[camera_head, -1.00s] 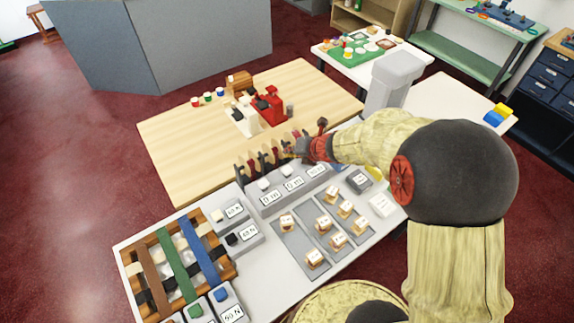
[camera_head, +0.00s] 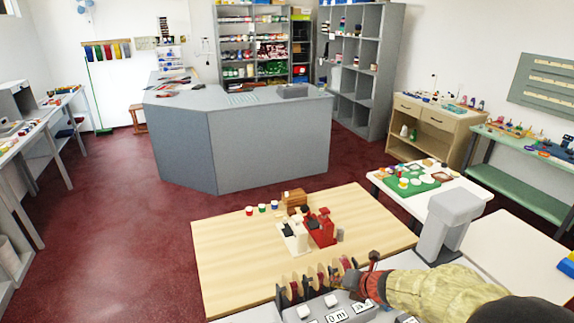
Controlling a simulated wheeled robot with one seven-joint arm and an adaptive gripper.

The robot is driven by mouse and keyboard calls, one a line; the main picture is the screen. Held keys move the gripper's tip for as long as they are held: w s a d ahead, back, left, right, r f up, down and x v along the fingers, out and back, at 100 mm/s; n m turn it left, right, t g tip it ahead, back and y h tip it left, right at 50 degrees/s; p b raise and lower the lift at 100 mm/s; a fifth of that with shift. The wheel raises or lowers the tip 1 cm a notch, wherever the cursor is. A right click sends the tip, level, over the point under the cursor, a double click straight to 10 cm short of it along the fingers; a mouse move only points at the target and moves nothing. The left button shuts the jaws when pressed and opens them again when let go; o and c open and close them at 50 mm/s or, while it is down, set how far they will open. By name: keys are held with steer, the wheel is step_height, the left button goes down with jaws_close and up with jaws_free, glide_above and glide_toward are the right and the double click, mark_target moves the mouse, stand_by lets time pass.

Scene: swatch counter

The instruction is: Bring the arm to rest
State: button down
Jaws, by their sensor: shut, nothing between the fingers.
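My arm enters from the lower right in the head view, with a yellowish sleeve-like link and a dark rounded joint. My gripper (camera_head: 357,277) is at its end, dark and red. It is shut with nothing in it. It is at the right end of a row of upright discs (camera_head: 308,289) on the grey counter, near the wooden table's front edge. The picture does not show whether it touches the discs.
A wooden table (camera_head: 235,270) holds a red device (camera_head: 322,228), a white device (camera_head: 293,237), a brown block (camera_head: 294,198) and small coloured cups (camera_head: 262,208). A grey post (camera_head: 450,222) stands right of my gripper. A large grey counter (camera_head: 265,145) stands behind. Red floor at left is open.

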steer(key=shift+a+n, duration=0.2)
steer(key=shift+n, duration=0.5)
steer(key=s+a+r+n+g+y, duration=0.1)
steer(key=s+a+r+n+g, duration=0.15)
steer(key=s+n, duration=0.75)
steer(key=s+a+r+n+g, duration=0.25)
steer(key=s+n, duration=0.35)
steer(key=n, duration=0.7)
steer(key=s+d+r+n+t+h, duration=0.1)
steer(key=s+d+r+n+h, duration=0.1)
steer(key=s+r+n, duration=0.5)
steer(key=s+d+r+n+t+h+b, duration=0.1)
steer(key=s+d+r+n+h, duration=0.1)
steer(key=s+r+n, duration=0.5)
steer(key=shift+d+r+n+h, duration=0.3)
steer(key=shift+r+n+h, duration=0.1)
steer(key=shift+r+n, duration=0.3)
